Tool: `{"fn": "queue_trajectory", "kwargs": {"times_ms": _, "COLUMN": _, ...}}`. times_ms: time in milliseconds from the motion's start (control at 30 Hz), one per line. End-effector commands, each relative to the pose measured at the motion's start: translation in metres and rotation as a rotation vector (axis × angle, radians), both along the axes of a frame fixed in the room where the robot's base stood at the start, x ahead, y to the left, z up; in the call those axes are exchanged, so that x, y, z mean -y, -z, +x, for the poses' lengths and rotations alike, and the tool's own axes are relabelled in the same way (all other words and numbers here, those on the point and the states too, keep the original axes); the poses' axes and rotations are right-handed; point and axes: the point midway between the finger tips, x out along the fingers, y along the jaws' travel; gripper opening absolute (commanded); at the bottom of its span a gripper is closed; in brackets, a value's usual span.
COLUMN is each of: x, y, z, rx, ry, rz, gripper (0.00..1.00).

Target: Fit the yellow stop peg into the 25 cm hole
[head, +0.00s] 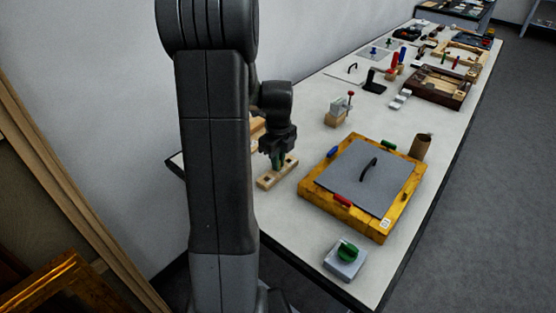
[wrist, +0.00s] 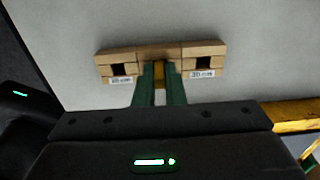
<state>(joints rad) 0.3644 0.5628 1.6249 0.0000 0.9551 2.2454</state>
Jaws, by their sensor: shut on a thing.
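A pale wooden block (head: 266,183) with square holes lies on the table; it also shows in the wrist view (wrist: 112,56). In the wrist view it has a dark hole at its left and another at its right, each above a white label. The right label seems to read 30 cm; the left one is too small to read surely. The fingers hide the middle part, so I cannot tell whether the peg is in a hole. In the head view my gripper (head: 278,164) is at the block.
A yellow wooden frame (head: 379,230) with a grey panel (head: 350,180) and black handle lies right of the block. A green knob on a grey base (head: 345,262) is at the front. A brown tube (head: 421,147) and several tools stand farther back.

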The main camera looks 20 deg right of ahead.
Motion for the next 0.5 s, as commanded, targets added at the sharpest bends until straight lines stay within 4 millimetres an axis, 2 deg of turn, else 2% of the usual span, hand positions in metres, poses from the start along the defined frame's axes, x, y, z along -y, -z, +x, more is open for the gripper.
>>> {"fn": "queue_trajectory", "kwargs": {"times_ms": 300, "x": 0.0000, "y": 0.0045, "z": 0.0001, "rx": 0.001, "ry": 0.000, "rz": -0.001, "gripper": 0.00}}
{"fn": "queue_trajectory", "kwargs": {"times_ms": 333, "x": 0.0001, "y": 0.0030, "z": 0.0003, "rx": 0.001, "ry": 0.000, "rz": 0.000, "gripper": 0.16}}
{"fn": "queue_trajectory", "kwargs": {"times_ms": 400, "x": 0.0001, "y": 0.0027, "z": 0.0003, "rx": 0.001, "ry": 0.000, "rz": 0.000, "gripper": 0.29}}
{"fn": "queue_trajectory", "kwargs": {"times_ms": 500, "x": 0.0001, "y": 0.0026, "z": 0.0003, "rx": 0.001, "ry": 0.000, "rz": 0.000, "gripper": 0.32}}
